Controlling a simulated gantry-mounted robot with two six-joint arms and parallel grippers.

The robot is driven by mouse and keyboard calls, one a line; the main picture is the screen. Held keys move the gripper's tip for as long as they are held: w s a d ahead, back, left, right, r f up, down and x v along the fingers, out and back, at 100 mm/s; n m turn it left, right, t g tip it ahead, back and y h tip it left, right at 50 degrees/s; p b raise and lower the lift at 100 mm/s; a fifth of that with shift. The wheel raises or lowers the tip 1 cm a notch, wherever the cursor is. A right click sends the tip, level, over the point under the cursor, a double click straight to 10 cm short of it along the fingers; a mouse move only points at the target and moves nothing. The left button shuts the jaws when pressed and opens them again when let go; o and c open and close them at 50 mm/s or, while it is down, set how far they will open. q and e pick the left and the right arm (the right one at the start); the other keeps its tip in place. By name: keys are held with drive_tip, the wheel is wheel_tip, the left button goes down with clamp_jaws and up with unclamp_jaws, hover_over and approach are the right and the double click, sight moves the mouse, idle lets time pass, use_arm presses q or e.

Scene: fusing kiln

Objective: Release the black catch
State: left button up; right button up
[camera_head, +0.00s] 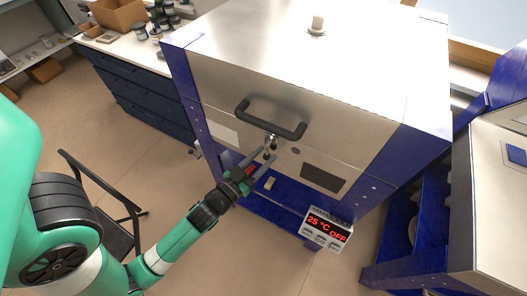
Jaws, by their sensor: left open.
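The catch (271,141) is a small dark and metallic piece on the kiln's front, just below the black bar handle (270,121). My left gripper (263,158) is open, with its two grey fingers pointing up toward the catch from below. The fingertips are very close to the catch, and I cannot tell whether they touch it. The lower part of the catch is partly hidden by the fingers. My right gripper is not in view.
The kiln (310,75) has a steel lid and blue corners. A controller (327,229) reading "25 °C OFF" hangs at its lower front. A black folding chair (112,205) stands at left.

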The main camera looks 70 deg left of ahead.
use_arm(q)
drive_tip(key=shift+w+a, duration=0.1)
drive_tip(key=shift+w, duration=0.05)
drive_tip(key=shift+f, duration=0.1)
clamp_jaws()
